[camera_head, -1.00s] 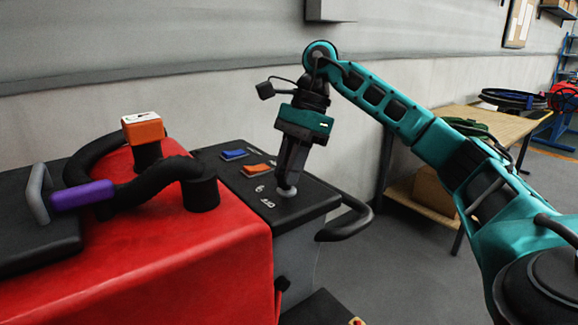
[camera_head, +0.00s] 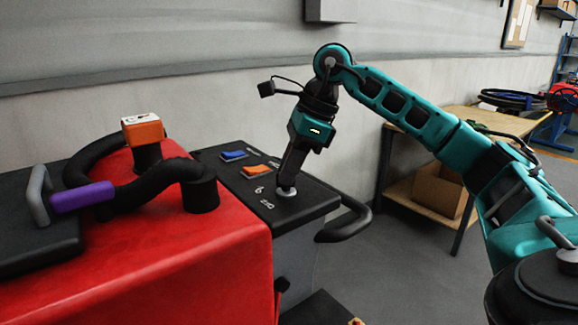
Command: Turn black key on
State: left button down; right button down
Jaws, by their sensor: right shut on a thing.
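The black key sits at the grey round switch base (camera_head: 287,193) on the black control panel (camera_head: 310,209) of the red machine. My right gripper (camera_head: 287,184) points down onto this switch and is shut on the key. The fingers hide the key itself, so its angle cannot be read. White markings show on the panel beside the switch. My left gripper is not in view.
A blue switch (camera_head: 233,155) and an orange switch (camera_head: 257,171) lie on the panel. A black handle loop (camera_head: 345,222) juts out at its right. The red body (camera_head: 150,262) carries black hoses and an orange-and-white box (camera_head: 142,129). A wooden table (camera_head: 445,115) stands behind my right arm.

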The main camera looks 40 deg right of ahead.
jog(key=m, duration=0.1)
jog(key=m+h, duration=0.1)
jog(key=m, duration=0.1)
jog(key=shift+s+a+f+t, duration=0.1)
jog(key=shift+s+f+t, duration=0.1)
jog(key=shift+t, duration=0.2)
jog(key=shift+a+m+h+p, duration=0.1)
jog(key=shift+m+h+p, duration=0.3)
jog(key=shift+m, duration=0.9)
jog(key=shift+f, duration=0.1)
jog(key=c, duration=1.3)
grip_release()
jog(key=shift+o, duration=0.8)
jog(key=shift+w, duration=0.1)
jog(key=shift+r, duration=0.2)
